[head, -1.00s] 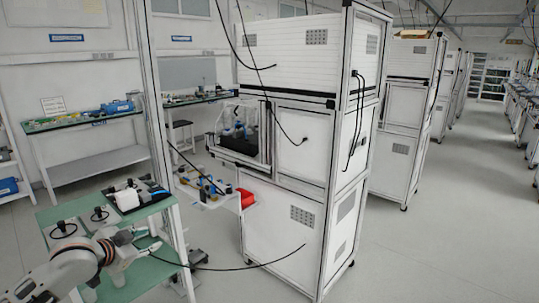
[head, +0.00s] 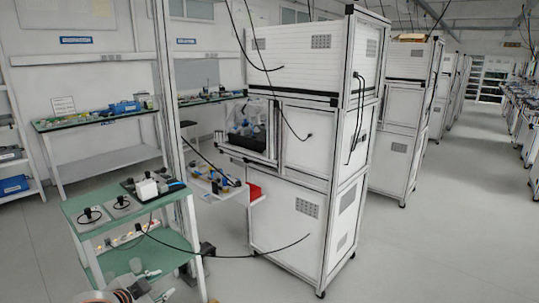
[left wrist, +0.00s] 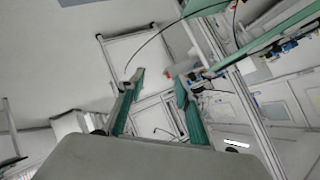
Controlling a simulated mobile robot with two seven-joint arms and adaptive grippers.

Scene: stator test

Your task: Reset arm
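My left arm (head: 120,291) shows only at the bottom left of the head view, low in front of the green-topped cart. It is cut off by the lower edge, and its gripper cannot be made out clearly there. In the left wrist view my left gripper (left wrist: 163,82) shows two green-padded fingers spread apart, with nothing between them. The wrist view is tilted, with floor and furniture frames beyond the fingers. My right gripper is in neither view now.
The green-topped cart (head: 100,229) holds black round-handled parts and a white block (head: 146,189). A tall white cabinet (head: 290,215) stands right of it, with an open bay and small shelf. A bench (head: 95,121) lines the back wall. The floor (head: 430,240) at right is clear.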

